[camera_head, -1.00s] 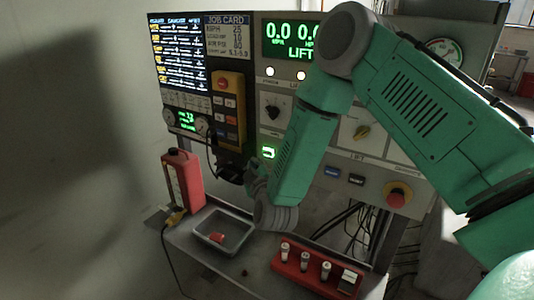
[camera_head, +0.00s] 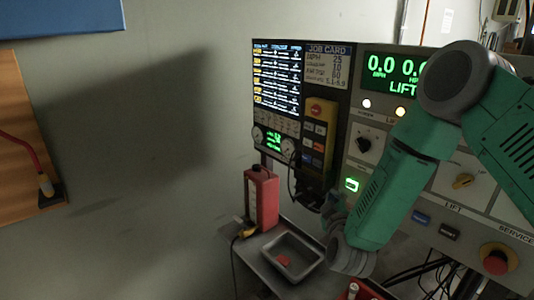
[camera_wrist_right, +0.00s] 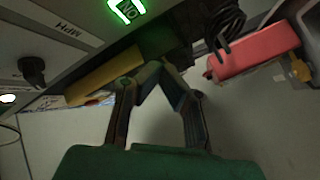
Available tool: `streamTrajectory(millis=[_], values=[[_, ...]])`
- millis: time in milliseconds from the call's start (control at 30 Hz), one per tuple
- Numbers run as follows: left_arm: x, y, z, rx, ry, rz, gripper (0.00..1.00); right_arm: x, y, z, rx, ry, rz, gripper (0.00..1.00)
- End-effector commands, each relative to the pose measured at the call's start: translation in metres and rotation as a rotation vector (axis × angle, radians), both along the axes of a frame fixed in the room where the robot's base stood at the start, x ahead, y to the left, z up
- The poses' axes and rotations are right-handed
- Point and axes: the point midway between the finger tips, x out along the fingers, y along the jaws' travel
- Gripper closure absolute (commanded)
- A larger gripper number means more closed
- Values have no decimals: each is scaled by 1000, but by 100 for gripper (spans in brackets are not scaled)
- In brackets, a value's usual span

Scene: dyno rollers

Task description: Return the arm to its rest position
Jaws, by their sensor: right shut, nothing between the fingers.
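My right arm (camera_head: 395,195) is green with grey joints and reaches down in front of the control panel (camera_head: 436,182). Its dark gripper (camera_head: 328,206) hangs near the panel's lower left part, above the grey tray, and is partly hidden by the wrist. In the right wrist view the two fingers of the right gripper (camera_wrist_right: 160,69) meet at their tips, shut and empty. The lit green button (camera_wrist_right: 127,9) is just beyond them. I cannot tell whether the fingertips touch anything. My left gripper is out of view.
A red emergency knob (camera_head: 497,259) is at lower right. A wooden board (camera_head: 22,150) hangs at far left. The wall between is clear.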

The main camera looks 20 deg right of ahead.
Motion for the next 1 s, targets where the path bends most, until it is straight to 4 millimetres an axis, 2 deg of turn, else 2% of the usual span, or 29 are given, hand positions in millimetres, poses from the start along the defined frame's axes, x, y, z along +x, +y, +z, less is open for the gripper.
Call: streamTrajectory(millis=[67,167,267,367,400,467,500,567,600,700,800,900,1000], values=[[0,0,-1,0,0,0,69,-1,1,-3,4,5,4,100],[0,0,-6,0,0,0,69,-8,8,-23,43,42,31,100],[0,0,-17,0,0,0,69,-27,25,-70,138,137,84,100],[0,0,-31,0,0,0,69,-62,45,-132,279,284,130,100],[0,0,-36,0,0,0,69,-80,53,-157,337,351,139,100],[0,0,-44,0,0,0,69,-110,63,-192,424,457,139,100],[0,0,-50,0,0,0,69,-131,67,-213,478,526,130,100],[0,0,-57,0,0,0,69,-166,74,-244,556,637,106,100],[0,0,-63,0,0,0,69,-191,77,-262,604,709,78,100],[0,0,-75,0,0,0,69,-253,80,-299,707,885,-14,100],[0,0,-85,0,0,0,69,-309,79,-321,777,1029,-125,100],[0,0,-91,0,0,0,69,-350,76,-332,816,1129,-224,100],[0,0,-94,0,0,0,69,-374,73,-335,833,1184,-291,100]])
